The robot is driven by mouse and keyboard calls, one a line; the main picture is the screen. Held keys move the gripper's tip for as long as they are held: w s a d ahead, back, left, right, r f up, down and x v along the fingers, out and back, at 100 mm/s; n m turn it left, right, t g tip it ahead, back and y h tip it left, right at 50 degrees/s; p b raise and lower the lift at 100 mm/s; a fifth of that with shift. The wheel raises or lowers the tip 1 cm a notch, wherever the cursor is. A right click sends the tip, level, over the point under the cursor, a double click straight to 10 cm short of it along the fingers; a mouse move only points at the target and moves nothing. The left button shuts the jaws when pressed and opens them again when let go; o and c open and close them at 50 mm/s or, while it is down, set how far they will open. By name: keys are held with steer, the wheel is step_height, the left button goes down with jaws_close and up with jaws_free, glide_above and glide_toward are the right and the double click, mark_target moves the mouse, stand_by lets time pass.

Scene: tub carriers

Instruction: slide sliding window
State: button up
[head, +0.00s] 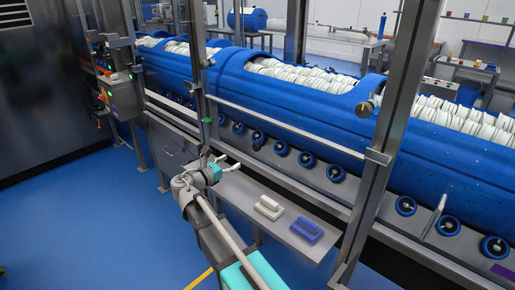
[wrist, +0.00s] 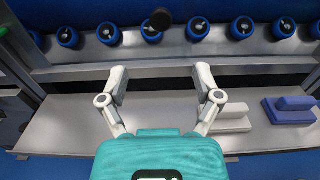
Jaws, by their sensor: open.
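The window opening stands between two upright metal posts, the left post (head: 197,75) and the right post (head: 392,110). A pale horizontal rail (head: 290,130) crosses between them in front of the blue tub carrier. I cannot clearly make out a clear pane or its edges. My gripper (head: 216,163) is low near the left post, left of that knob. In the wrist view, my gripper (wrist: 160,77) has its two fingers wide apart with nothing between them. A dark round piece (wrist: 152,30) shows beyond them.
A metal shelf (head: 238,190) below the rail holds a white block (head: 269,207) and a blue block (head: 306,230). Several blue rollers (head: 307,159) line the carrier's lower side. A control box (head: 122,92) stands at left. Blue floor is clear at left.

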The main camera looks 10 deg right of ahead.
mark_target(255, 148)
steer(key=x, duration=1.3)
steer(key=shift+d, duration=0.1)
